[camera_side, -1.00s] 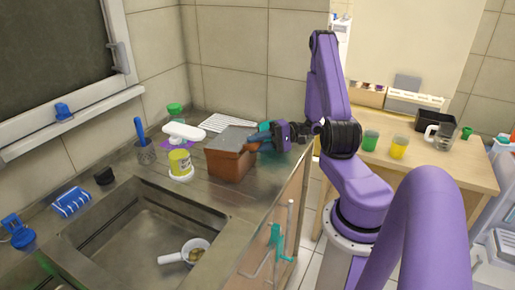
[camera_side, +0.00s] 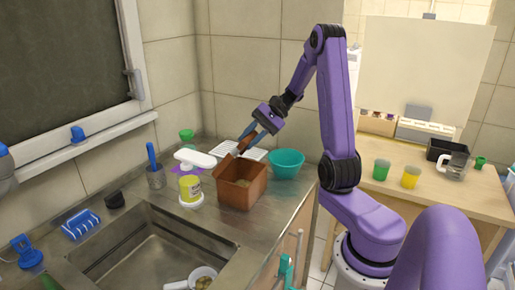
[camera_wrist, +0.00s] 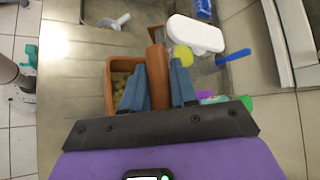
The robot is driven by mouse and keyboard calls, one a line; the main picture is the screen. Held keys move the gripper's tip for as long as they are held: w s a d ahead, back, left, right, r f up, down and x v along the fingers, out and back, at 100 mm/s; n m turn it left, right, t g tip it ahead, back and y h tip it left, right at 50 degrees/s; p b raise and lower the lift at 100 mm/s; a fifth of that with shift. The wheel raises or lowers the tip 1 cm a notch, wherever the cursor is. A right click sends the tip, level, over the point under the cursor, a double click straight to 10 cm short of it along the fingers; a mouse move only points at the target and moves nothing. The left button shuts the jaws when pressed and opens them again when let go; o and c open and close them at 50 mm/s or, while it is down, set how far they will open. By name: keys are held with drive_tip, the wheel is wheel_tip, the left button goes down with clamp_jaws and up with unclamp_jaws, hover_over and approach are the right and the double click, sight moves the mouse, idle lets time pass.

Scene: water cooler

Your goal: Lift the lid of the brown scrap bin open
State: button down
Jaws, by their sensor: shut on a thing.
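The brown scrap bin (camera_side: 240,195) stands on the steel counter beside the sink. Its top is open and pale scraps show inside; it also shows in the wrist view (camera_wrist: 109,92). The brown lid (camera_wrist: 158,78) stands up, seen nearly edge-on between my fingers in the wrist view. In the side view the lid is mostly hidden behind the fingers. My gripper (camera_side: 246,138) is at the back of the bin, above its rim, with blue fingers shut on the lid (camera_wrist: 158,92).
A teal bowl (camera_side: 286,163) stands right behind the bin. A yellow tub (camera_side: 190,187) and a white flat-headed object (camera_side: 195,158) stand close on the left. The sink (camera_side: 150,250) lies in front, with a white ladle (camera_side: 203,277) in it. A white rack (camera_side: 225,148) is behind.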

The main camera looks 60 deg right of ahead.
drive_tip(key=w+r+m+g, duration=0.2)
drive_tip(key=w+r+g, duration=0.1)
drive_tip(key=w, duration=0.7)
drive_tip(key=shift+a+g, duration=0.35)
drive_tip(key=shift+g, duration=0.35)
drive_tip(key=shift+a, duration=0.15)
idle(0.3)
drive_tip(key=c, duration=1)
unclamp_jaws()
drive_tip(key=shift+o, duration=0.2)
drive_tip(key=shift+s, duration=0.1)
drive_tip(key=shift+d, duration=0.2)
drive_tip(key=w+v, duration=0.1)
drive_tip(key=v, duration=1)
drive_tip(key=shift+s+r, duration=0.45)
drive_tip(key=shift+r, duration=0.1)
